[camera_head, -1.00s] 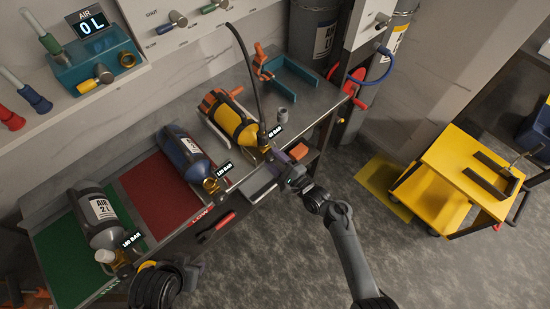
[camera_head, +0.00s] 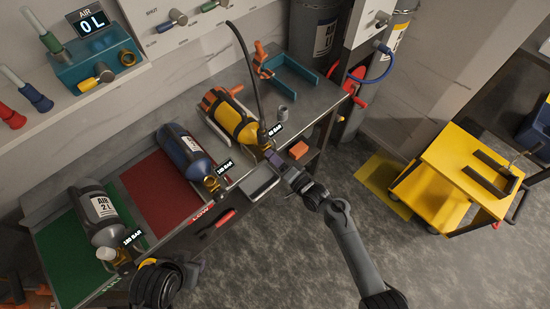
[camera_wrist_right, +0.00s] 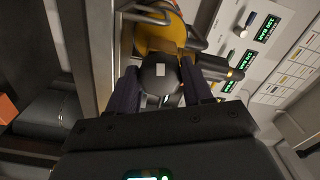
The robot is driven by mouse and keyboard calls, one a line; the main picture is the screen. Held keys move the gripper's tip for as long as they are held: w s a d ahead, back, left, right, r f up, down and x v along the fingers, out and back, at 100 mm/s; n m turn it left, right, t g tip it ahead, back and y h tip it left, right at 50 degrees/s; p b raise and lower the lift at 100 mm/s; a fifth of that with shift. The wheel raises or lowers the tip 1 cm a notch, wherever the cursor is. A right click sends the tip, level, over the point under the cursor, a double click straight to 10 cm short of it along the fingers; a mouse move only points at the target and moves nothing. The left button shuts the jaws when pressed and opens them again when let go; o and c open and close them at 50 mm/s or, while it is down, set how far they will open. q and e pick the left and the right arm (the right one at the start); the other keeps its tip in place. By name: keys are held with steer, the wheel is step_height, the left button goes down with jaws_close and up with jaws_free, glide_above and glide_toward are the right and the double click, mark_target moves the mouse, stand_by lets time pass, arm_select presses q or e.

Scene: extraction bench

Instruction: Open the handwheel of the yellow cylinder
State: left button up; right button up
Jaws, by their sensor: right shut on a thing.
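The yellow cylinder (camera_head: 234,122) lies in a cradle on the bench, its valve end toward the front edge. A black hose rises from its valve. My right gripper (camera_head: 272,160) is at that valve end. In the right wrist view, the dark round handwheel (camera_wrist_right: 160,84) with a pale square mark sits between my right gripper's two fingers, which are shut on it. The yellow body (camera_wrist_right: 158,38) shows behind it. My left gripper (camera_head: 195,271) is low in the head view near the grey cylinder's valve; its jaws are not clear.
A blue cylinder (camera_head: 183,150) and a grey cylinder (camera_head: 99,215) lie to the left, on or beside the red mat (camera_head: 150,190) and green mat (camera_head: 60,255). A teal bracket (camera_head: 297,80) stands behind right. A yellow cart (camera_head: 455,170) stands on the floor at right.

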steer(key=shift+w+d+r+n+b, duration=0.1)
steer(key=shift+n+b, duration=1.35)
steer(key=shift+n, duration=7)
steer(key=shift+d+n+b, duration=0.1)
steer(key=shift+n+b, duration=1.3)
steer(key=shift+n, duration=7.05)
steer(key=o, duration=1)
steer(key=shift+o, duration=0.2)
